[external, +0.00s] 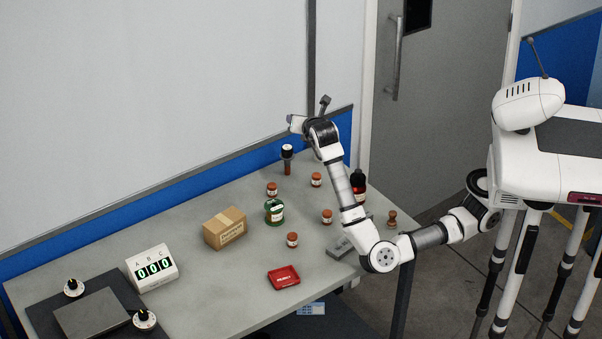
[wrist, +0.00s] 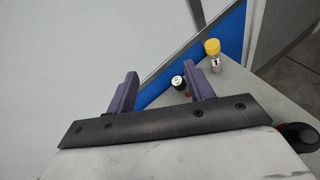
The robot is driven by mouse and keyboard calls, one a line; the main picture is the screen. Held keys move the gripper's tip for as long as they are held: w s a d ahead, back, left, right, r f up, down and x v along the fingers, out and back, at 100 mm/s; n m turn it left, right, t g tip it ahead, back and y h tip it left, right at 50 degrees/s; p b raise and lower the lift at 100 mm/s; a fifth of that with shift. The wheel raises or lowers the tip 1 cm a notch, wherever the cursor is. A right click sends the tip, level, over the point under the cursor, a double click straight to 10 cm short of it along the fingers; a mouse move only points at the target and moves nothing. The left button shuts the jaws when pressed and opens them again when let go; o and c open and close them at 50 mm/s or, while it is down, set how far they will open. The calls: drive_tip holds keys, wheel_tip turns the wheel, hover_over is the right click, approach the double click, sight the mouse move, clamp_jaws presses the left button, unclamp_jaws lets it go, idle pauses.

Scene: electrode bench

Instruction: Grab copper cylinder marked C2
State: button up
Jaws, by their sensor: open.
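Several small copper-coloured cylinders with white labels stand on the grey bench in the external view: one at the back left (external: 272,189), one at the back right (external: 316,180), one at the right (external: 327,216) and one nearer the front (external: 292,239). Their markings are too small to read, so I cannot tell which is C2. My gripper (wrist: 158,90) is open and empty, its two purple fingers spread apart. In the external view my arm's end is raised above the back right of the bench, and the fingers are not clear there.
A green jar (external: 274,213) stands among the cylinders, with a cardboard box (external: 225,229) to its left. A black-capped item (external: 287,152) stands at the back. A yellow-capped jar (wrist: 213,50) shows in the wrist view, near the blue panel.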

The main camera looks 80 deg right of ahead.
drive_tip(key=w+a+f+n+g+y+p, duration=0.2)
drive_tip(key=w+a+f+n+y, duration=0.1)
drive_tip(key=w+f+n+y, duration=0.25)
drive_tip(key=n+y+p, duration=0.2)
drive_tip(key=y, duration=0.1)
hover_over(273, 185)
drive_tip(key=s+a, duration=0.1)
drive_tip(key=a, duration=0.1)
drive_tip(key=shift+g, duration=0.4)
wheel_tip(273, 185, down, 12)
drive_tip(key=shift+s+d+r, duration=0.1)
drive_tip(key=shift+d, duration=0.05)
drive_tip(key=shift+p+x, duration=0.6)
drive_tip(key=shift+x, duration=2.5)
drive_tip(key=shift+s, duration=0.2)
clamp_jaws()
